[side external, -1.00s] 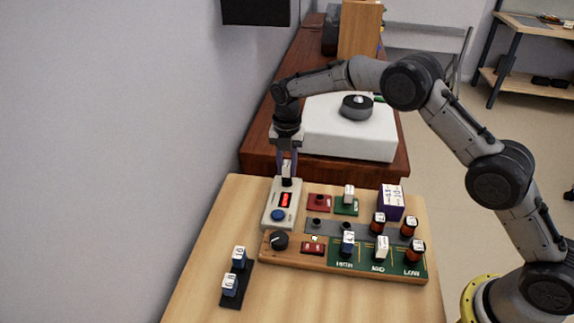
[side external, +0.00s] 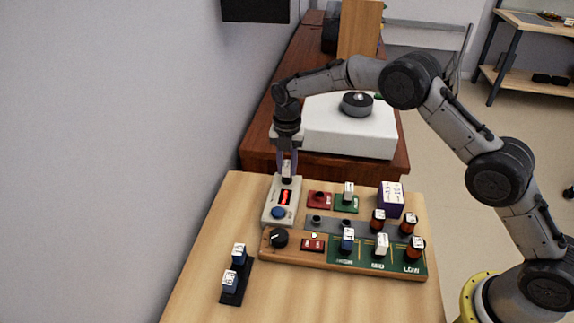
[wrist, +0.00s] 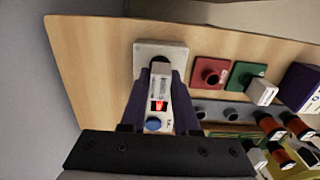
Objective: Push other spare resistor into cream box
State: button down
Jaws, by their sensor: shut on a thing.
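The cream box (side external: 270,214) stands at the board's left, with a lit red display and a blue button; it also shows in the wrist view (wrist: 146,66). My gripper (side external: 287,172) is above its far end, pointing down, its fingers shut on a white-topped resistor (side external: 287,168). In the wrist view the resistor (wrist: 160,73) is upright between the fingers, over the dark socket at the box's far end. Its lower end is hidden, so how deep it sits cannot be told. Two blue, white-topped parts (side external: 238,252) stand in a black holder (side external: 234,296) at the front left.
A wooden board (side external: 300,261) holds a dark knob (side external: 279,238), a red switch and several parts on green HIGH, MID and LOW areas. A red socket block (side external: 319,199), a green one and a purple box (side external: 391,203) stand to the right. The table's left side is clear.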

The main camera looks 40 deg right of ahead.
jog(key=shift+f, duration=0.2)
dwell(0.4)
jog(key=c, duration=0.6)
grip_release()
jog(key=shift+r, duration=0.1)
jog(key=shift+r, duration=3.7)
